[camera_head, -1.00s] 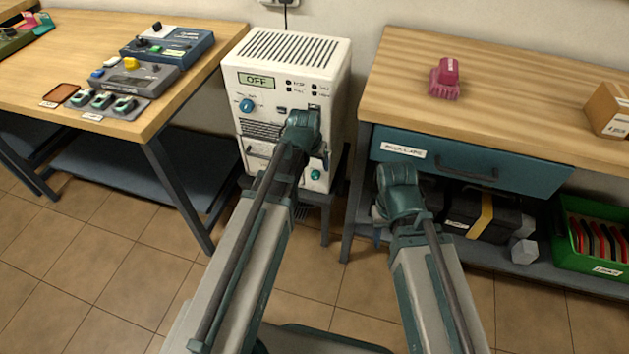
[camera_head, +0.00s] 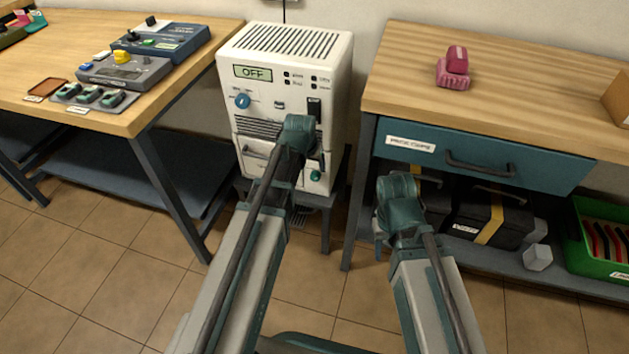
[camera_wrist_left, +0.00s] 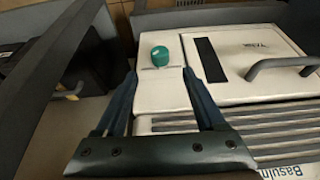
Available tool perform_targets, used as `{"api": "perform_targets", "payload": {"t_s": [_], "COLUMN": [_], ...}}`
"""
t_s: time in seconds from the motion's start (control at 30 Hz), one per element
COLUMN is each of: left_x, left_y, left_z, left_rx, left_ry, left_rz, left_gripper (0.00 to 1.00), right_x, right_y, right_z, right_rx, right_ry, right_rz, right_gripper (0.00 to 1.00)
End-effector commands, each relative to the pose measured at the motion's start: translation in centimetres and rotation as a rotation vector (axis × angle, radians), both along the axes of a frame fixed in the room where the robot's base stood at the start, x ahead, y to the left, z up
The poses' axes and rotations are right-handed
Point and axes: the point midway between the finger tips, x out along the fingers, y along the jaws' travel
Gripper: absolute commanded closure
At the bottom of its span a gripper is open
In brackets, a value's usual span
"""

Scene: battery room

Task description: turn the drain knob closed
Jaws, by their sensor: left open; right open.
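The drain knob is a round green cap (camera_wrist_left: 160,56) on the lower front of the white charger-like cabinet (camera_head: 290,75). In the head view it shows low on the front's right side (camera_head: 315,175). My left gripper (camera_wrist_left: 159,78) is open and empty, its two fingers spread to either side of the knob's line, with the knob just past the fingertips. I cannot tell whether they touch it. In the head view the left wrist hides its fingers. My right gripper (camera_head: 383,230) hangs below its wrist, away from the cabinet; its fingers are mostly hidden.
The cabinet's display reads OFF, with a blue dial (camera_head: 242,101) below it. A workbench with devices (camera_head: 130,120) stands left. A bench with a blue drawer (camera_head: 480,158) stands right, close to my right arm.

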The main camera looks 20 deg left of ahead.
Motion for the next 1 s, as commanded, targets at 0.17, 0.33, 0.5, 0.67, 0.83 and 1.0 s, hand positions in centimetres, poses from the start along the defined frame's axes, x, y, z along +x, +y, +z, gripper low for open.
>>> {"api": "perform_targets", "payload": {"t_s": [0.17,0.33,0.5,0.67,0.83,1.0], "left_x": [1.2,2.2,3.1,3.4,3.4,3.4], "left_y": [0.0,-0.1,-0.1,-0.1,-0.1,-0.1], "left_z": [-3.4,-5.8,-7.7,-8.2,-8.1,-8.1], "left_rx": [0.000,0.000,0.000,0.000,0.000,0.000], "left_ry": [0.000,0.000,0.000,0.000,0.000,0.000], "left_rz": [0.000,0.000,0.000,0.000,0.000,0.000], "left_gripper": [0.29,0.29,0.29,0.29,0.29,0.43], "right_x": [0.0,0.0,0.0,0.0,0.0,0.0], "right_y": [0.0,0.1,0.1,0.2,0.2,0.2], "right_z": [-3.4,-5.8,-7.7,-8.3,-8.2,-8.1], "right_rx": [0.001,0.004,0.007,0.009,0.009,0.009], "right_ry": [0.000,-0.001,0.000,-0.001,-0.001,-0.001], "right_rz": [0.004,0.009,0.012,0.014,0.014,0.014], "right_gripper": [0.50,0.50,0.50,0.50,0.50,0.50]}}
